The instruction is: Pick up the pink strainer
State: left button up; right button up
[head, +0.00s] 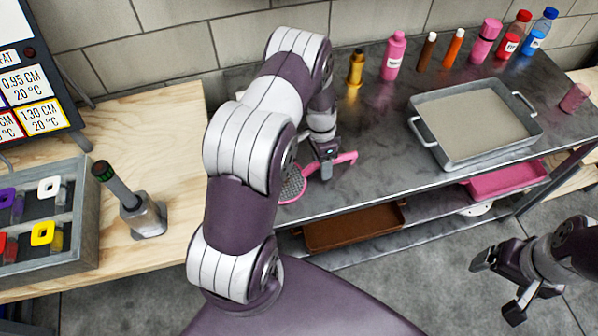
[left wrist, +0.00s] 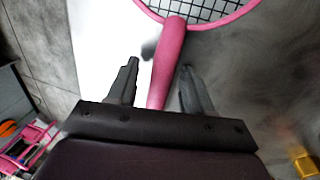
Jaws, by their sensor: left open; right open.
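The pink strainer (head: 292,187) lies near the front edge of the grey metal table, its mesh bowl partly hidden behind my left arm. In the left wrist view its pink handle (left wrist: 170,48) runs between the two fingers, with the mesh rim at the top. My left gripper (head: 326,176) is open over the handle, and its fingers (left wrist: 158,72) stand on either side of it with gaps. Whether they touch it I cannot tell. My right gripper (head: 499,287) is open and empty, away from the table at the lower right.
A grey metal tray (head: 426,131) stands right of the strainer. Several bottles, including a pink one (head: 393,58), line the back. A brown tray (head: 355,228) and a pink tray (head: 508,180) lie below. A wooden bench at left holds a rack (head: 75,245) and a handheld device (head: 148,218).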

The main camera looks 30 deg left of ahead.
pick_arm(q)
jog(key=shift+s+a, duration=0.2)
jog(key=c, duration=0.5)
grip_shut()
jog(key=shift+w+d, duration=0.1)
jog(key=shift+r, duration=0.15)
